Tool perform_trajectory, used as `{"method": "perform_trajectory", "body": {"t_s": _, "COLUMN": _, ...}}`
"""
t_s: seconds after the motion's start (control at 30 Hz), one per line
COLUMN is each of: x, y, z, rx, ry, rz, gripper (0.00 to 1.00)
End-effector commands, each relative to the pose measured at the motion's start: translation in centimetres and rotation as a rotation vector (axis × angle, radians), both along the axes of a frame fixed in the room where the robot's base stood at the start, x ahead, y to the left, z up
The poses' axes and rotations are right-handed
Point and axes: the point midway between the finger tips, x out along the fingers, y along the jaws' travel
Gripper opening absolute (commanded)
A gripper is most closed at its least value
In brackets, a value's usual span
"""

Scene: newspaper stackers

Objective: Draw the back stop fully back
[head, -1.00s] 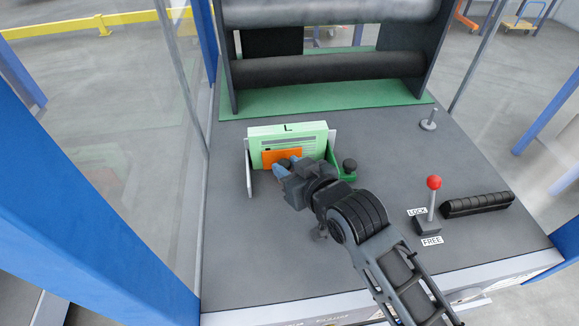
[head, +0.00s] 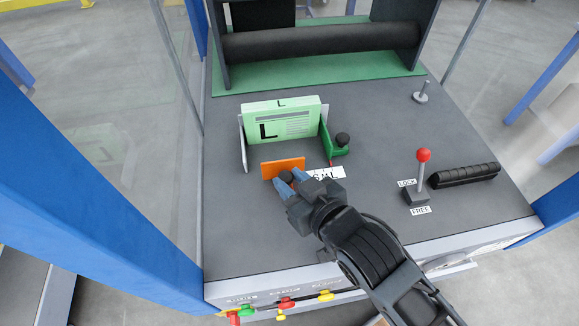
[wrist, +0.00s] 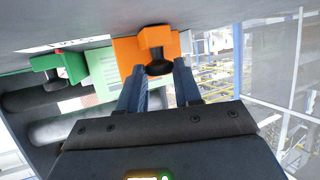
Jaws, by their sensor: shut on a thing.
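The orange back stop (head: 272,168) is an upright plate with a black knob (head: 286,176) on its near side. It stands apart from the light green stack marked L (head: 284,123), with bare deck between them. My gripper (head: 290,182) is shut on the knob, its blue fingers on either side. In the wrist view, which is upside down, my gripper (wrist: 158,76) closes around the knob (wrist: 160,67) below the orange plate (wrist: 130,52). White size labels (head: 326,173) lie on the deck to the right, partly hidden by my gripper.
The green side guide (head: 325,140) with its black knob (head: 342,139) stands right of the stack, a pale plate (head: 243,143) left. A red-topped lever (head: 423,156) stands between LOCK and FREE labels, beside a black ribbed bar (head: 464,174). Black rollers (head: 318,40) are behind. The deck's front left is clear.

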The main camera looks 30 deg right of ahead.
Motion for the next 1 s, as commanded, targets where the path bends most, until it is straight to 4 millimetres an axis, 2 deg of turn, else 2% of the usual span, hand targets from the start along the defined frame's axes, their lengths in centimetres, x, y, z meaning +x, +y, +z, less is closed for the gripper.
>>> {"method": "perform_trajectory", "body": {"t_s": 0.23, "x": -0.4, "y": 0.2, "z": -0.2, "rx": 0.003, "ry": 0.008, "rz": 0.004, "gripper": 0.00}}
{"method": "perform_trajectory", "body": {"t_s": 0.27, "x": -0.4, "y": 0.2, "z": -0.2, "rx": 0.003, "ry": 0.009, "rz": 0.004, "gripper": 0.34}}
{"method": "perform_trajectory", "body": {"t_s": 0.5, "x": -0.3, "y": 0.2, "z": -0.2, "rx": 0.002, "ry": 0.006, "rz": 0.003, "gripper": 0.57}}
{"method": "perform_trajectory", "body": {"t_s": 0.77, "x": -0.3, "y": 0.1, "z": -0.1, "rx": 0.002, "ry": 0.005, "rz": 0.002, "gripper": 0.57}}
{"method": "perform_trajectory", "body": {"t_s": 0.87, "x": -1.0, "y": 0.1, "z": 0.1, "rx": 0.002, "ry": 0.005, "rz": 0.002, "gripper": 0.57}}
{"method": "perform_trajectory", "body": {"t_s": 1.0, "x": -2.9, "y": 0.1, "z": 0.8, "rx": 0.002, "ry": 0.006, "rz": 0.002, "gripper": 0.57}}
